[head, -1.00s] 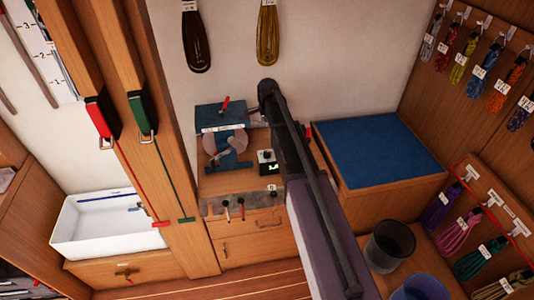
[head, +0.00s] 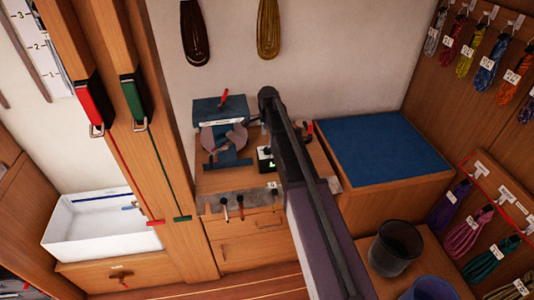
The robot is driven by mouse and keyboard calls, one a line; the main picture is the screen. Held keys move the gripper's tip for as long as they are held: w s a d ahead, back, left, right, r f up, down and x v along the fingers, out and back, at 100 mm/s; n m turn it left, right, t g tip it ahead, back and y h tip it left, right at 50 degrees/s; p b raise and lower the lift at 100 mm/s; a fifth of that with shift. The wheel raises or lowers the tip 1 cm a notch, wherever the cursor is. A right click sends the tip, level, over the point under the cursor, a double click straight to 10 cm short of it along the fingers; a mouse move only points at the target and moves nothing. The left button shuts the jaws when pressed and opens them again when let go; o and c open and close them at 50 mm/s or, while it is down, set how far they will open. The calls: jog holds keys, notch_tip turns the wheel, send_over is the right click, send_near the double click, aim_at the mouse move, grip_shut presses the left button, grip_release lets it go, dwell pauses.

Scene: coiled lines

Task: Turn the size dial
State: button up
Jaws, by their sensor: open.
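A small white and black box (head: 264,153) sits on the wooden workbench (head: 215,184), just left of my arm. A green lit display (head: 270,166) shows on its front. My arm's dark link covers the box's right part, and I cannot make out a dial clearly. My arm (head: 290,150) reaches up from the bottom of the head view over the bench. I cannot make out my gripper's fingers; the arm hides that area.
A blue machine with a round grey disc (head: 223,137) and red handle stands left of the box. Tools with dark handles (head: 240,202) hang at the bench front. A blue-topped cabinet (head: 375,150) is to the right, with a black bin (head: 395,247) below.

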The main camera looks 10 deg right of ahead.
aim_at(267, 149)
jog(key=shift+w+f+b, duration=0.1)
jog(key=shift+f+b, duration=2.9)
jog(key=shift+f, duration=0.35)
grip_shut()
jog(key=shift+a, duration=0.15)
